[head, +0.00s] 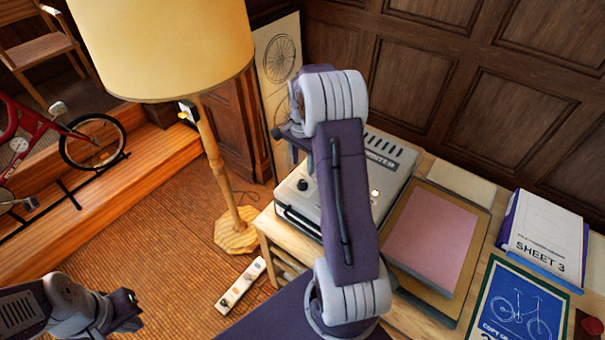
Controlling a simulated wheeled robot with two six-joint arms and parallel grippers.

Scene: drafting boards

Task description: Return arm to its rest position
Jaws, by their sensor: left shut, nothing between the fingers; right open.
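My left gripper (135,310) shows at the lower left, a dark purple hand at the end of a grey wrist. It is shut with nothing in it, held above the brown floor and apart from the furniture. My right arm (345,200), purple with pale grey joints, rises through the middle of the view in front of the desk. Its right gripper (291,138) shows only in part, as small dark purple pieces beside the upper joint. It is open, and I see nothing held there; the arm hides most of it.
A grey printer (390,150) stands on the wooden desk (453,178), behind my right arm. A pink sheet on a board (432,238), a SHEET 3 box (545,235) and a blue bicycle print (517,305) lie to the right. A floor lamp (165,45) stands left.

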